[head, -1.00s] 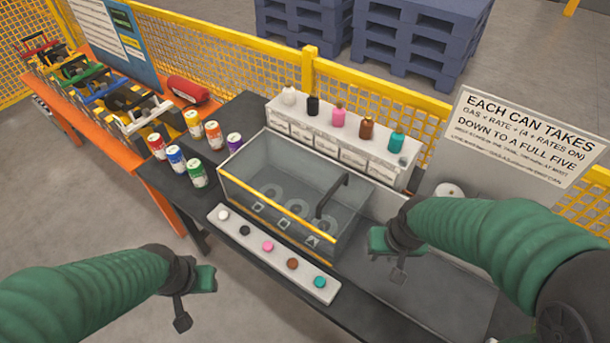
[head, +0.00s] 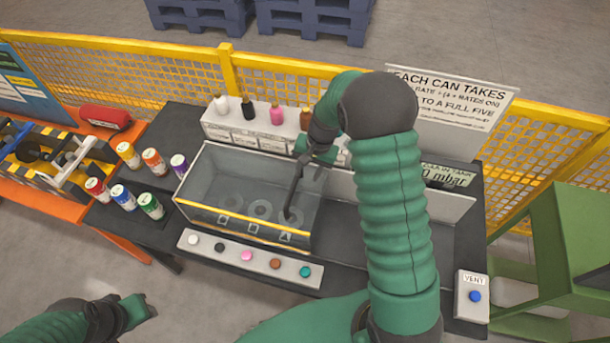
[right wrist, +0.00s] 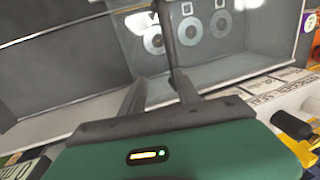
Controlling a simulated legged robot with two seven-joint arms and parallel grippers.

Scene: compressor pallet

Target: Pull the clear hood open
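The clear hood (head: 200,190) is a see-through box with a yellow lower front edge, standing on the dark bench and covering several ring-shaped places. Its dark bar handle (head: 292,198) rises at the right end; it also shows in the right wrist view (right wrist: 167,35). My right gripper (head: 312,165) is at the top of this handle. In the right wrist view its fingers (right wrist: 158,88) are apart, with the handle beyond the right-hand finger; contact is unclear. My left gripper (head: 138,308) is low at the left, away from the hood, its fingers too unclear to read.
A strip of coloured buttons (head: 250,257) lies before the hood. Coloured cans (head: 124,197) stand left of it, and a white rack (head: 235,127) with bottles stands behind. A sign (head: 455,100), a vent button box (head: 472,297) and a green frame (head: 570,240) are at the right.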

